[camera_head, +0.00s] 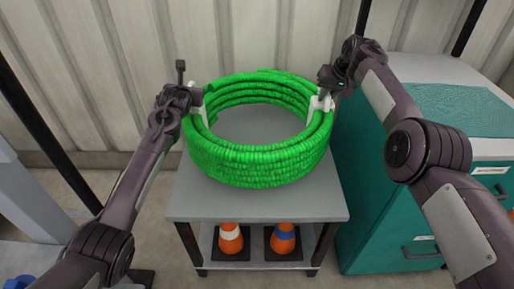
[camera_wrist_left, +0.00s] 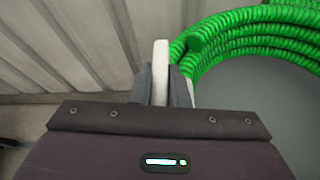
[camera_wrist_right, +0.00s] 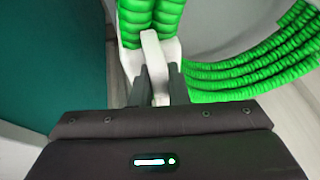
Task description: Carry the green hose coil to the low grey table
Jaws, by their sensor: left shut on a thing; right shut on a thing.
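The green hose coil (camera_head: 258,164) is a thick ring of several turns, lying level on or just above a grey table (camera_head: 255,203); I cannot tell whether it touches. My left gripper (camera_head: 195,103) is shut on a white handle at the coil's left side; the handle also shows between the fingers in the left wrist view (camera_wrist_left: 161,72). My right gripper (camera_head: 324,92) is shut on the matching white handle (camera_head: 318,106) at the coil's right side. In the right wrist view that handle (camera_wrist_right: 153,62) sits between the fingers, with green turns beyond it.
Two orange cones, one with a white band (camera_head: 231,240) and one with a blue band (camera_head: 283,239), stand on the table's lower shelf. A teal cabinet (camera_head: 385,225) stands close at the right. A corrugated wall (camera_head: 120,70) is behind.

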